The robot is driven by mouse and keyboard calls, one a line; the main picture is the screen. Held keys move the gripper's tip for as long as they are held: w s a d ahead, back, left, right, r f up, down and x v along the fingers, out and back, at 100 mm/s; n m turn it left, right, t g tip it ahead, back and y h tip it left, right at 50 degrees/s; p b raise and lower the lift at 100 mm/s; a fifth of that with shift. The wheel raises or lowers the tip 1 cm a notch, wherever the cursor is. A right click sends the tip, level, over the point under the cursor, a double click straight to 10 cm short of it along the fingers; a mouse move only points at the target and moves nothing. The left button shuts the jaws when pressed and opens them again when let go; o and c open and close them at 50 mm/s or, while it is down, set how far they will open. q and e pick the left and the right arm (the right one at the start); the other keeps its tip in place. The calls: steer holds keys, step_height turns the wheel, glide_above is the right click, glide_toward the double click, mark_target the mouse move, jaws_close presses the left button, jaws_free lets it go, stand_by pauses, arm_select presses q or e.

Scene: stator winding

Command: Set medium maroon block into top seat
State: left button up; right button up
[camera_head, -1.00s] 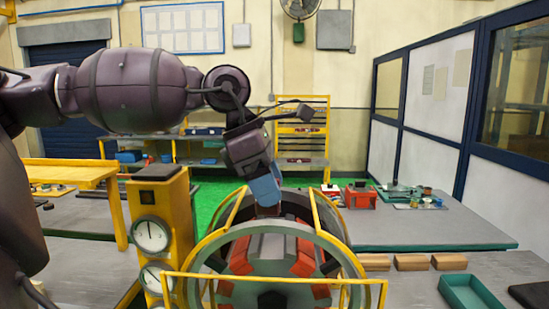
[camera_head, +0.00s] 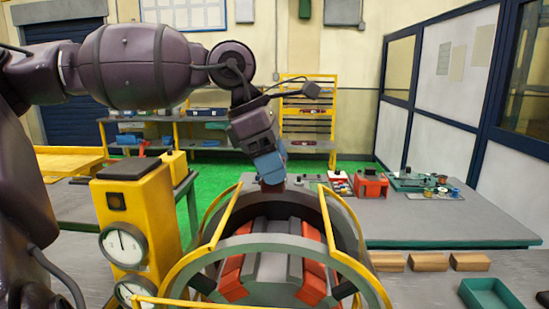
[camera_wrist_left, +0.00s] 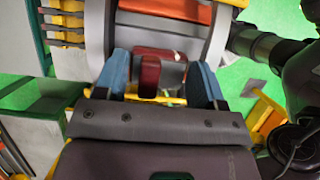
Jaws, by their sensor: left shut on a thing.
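The maroon block (camera_wrist_left: 149,76) sits between the blue fingers of my left gripper (camera_wrist_left: 160,80) in the left wrist view. In the head view a small dark red part of this block (camera_head: 273,186) shows below the fingers. My left gripper (camera_head: 270,168), shut on the block, is above the far rim of the grey ring-shaped stator (camera_head: 262,243). Whether the block touches the stator cannot be told. Orange-red blocks (camera_head: 312,285) line the stator's inside. The top seat cannot be made out clearly. My right gripper is not in view.
A yellow stand with dials (camera_head: 133,222) is close on the left of the stator. Yellow bars (camera_head: 228,218) frame the stator. On the right are wooden blocks (camera_head: 470,262) and a green tray (camera_head: 487,296). A grey table (camera_head: 430,220) stands behind them.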

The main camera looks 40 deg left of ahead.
arm_select(q)
step_height(320, 180, down, 6)
steer(key=shift+b, duration=1.2)
steer(key=shift+f, duration=0.95)
steer(key=shift+f+b, duration=0.2)
steer(key=shift+b, duration=0.15)
